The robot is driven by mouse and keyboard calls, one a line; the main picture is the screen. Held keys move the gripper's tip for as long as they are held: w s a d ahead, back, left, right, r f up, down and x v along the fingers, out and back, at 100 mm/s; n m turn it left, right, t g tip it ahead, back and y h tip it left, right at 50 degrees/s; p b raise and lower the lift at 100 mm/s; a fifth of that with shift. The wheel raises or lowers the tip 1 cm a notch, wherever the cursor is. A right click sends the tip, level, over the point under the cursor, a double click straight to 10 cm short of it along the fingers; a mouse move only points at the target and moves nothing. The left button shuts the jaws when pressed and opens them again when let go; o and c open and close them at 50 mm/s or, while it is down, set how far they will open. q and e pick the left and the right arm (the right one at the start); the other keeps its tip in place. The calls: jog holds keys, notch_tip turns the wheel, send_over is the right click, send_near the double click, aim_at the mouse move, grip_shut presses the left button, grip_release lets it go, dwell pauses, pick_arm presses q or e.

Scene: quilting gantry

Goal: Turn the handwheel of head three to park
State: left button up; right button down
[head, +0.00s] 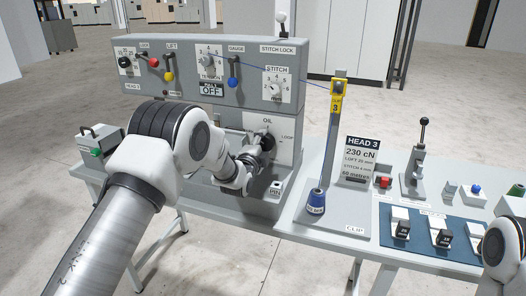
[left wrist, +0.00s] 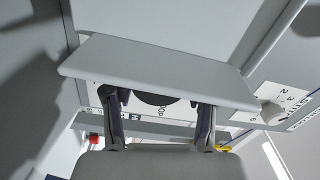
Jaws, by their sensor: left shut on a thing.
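My left gripper (head: 262,152) is at this panel, shut on a dark round handwheel (head: 268,141), which is mostly hidden by the gripper. In the left wrist view the two fingers of the left gripper (left wrist: 160,122) stand on either side of the dark handwheel (left wrist: 155,98). A light panel edge hides part of it, and its setting cannot be read. Only a white link of my right arm shows at the right edge.
A sign (head: 362,160) reads HEAD 3, 230 cN. Levers and dials line the upper panel.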

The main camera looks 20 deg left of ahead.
pick_arm(q)
jog(key=n+b, duration=0.2)
jog(key=n, duration=0.1)
jog(key=shift+w+r+n, duration=0.1)
jog(key=shift+n, duration=0.2)
jog(key=shift+d+r+n+b, duration=0.1)
jog(key=shift+n+b, duration=0.8)
jog(key=shift+n, duration=0.7)
jog(key=o, duration=0.9)
